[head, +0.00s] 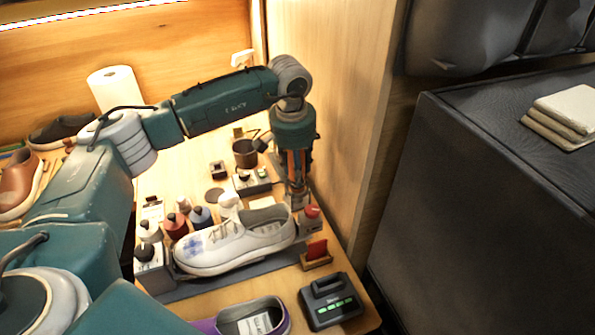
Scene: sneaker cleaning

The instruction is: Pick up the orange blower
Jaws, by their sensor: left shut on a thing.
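My left gripper (299,203) points down at the right side of the wooden table, just behind the heel of the white sneaker. It is shut on a small red-orange rounded thing, which I take to be the orange blower (312,212). Only part of the blower shows beside the fingertips, and its lower end is hard to make out. I cannot tell whether it is clear of the table. My right gripper is not in view.
The white sneaker (235,243) lies on a dark grey stand in front of the gripper. Several small bottles (176,225) stand behind it. A dark cup (245,153) stands further back. A black device (330,302) sits front right. A wooden panel (335,120) rises close on the right.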

